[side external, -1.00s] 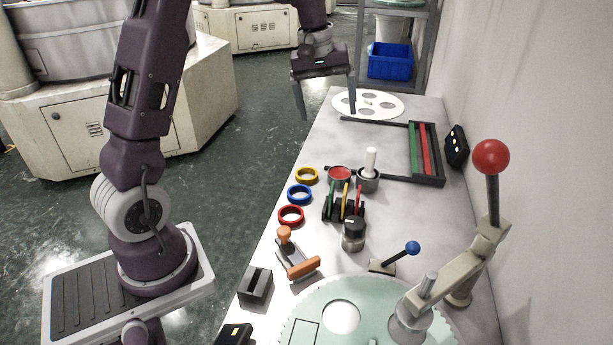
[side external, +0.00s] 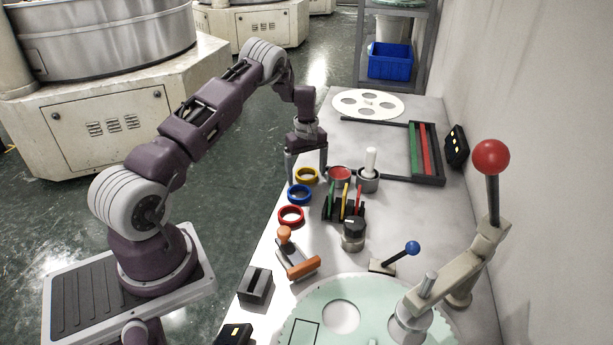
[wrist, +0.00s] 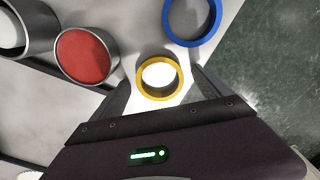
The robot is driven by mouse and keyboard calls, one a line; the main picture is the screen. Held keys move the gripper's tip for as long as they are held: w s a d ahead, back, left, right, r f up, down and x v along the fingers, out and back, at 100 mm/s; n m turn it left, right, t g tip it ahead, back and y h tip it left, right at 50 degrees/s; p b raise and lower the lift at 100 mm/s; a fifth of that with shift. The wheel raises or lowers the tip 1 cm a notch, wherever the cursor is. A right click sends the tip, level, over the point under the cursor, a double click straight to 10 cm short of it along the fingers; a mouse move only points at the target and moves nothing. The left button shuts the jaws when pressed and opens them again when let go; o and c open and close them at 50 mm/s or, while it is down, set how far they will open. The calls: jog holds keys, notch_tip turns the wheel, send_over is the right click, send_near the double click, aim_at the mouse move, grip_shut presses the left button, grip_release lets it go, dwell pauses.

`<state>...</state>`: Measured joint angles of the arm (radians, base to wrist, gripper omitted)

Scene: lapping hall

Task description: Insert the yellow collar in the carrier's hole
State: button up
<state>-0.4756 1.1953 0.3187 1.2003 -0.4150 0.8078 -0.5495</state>
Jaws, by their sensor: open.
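The yellow collar (side external: 307,182) is a ring lying flat on the pale bench, at the far end of a row of rings. It also shows in the wrist view (wrist: 160,97), just ahead of my gripper's palm. My gripper (side external: 307,175) points down over it, open and empty. In the wrist view its fingers (wrist: 160,80) are on either side of the collar, with gaps. I cannot tell how high the tips are. The pale green toothed disc (side external: 390,289), which looks like the carrier, lies at the near end with a round hole in it.
A blue ring (side external: 299,202) and a red ring (side external: 291,223) lie nearer. Right of the collar stand a red-topped cup (side external: 340,173), a white peg holder (side external: 369,180) and a colored rack (side external: 345,212). A stamp (side external: 285,235) and red-knobbed lever (side external: 491,157) are near the disc.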

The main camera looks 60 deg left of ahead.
jog(key=c, duration=1.4)
jog(key=shift+r, duration=0.4)
jog(key=shift+c, duration=0.2)
notch_tip(320, 180, up, 9)
notch_tip(320, 180, up, 4)
jog(key=m, duration=3.5)
send_over(341, 317)
jog(key=shift+m, duration=0.6)
notch_tip(341, 317, down, 10)
jog(key=shift+f, duration=0.25)
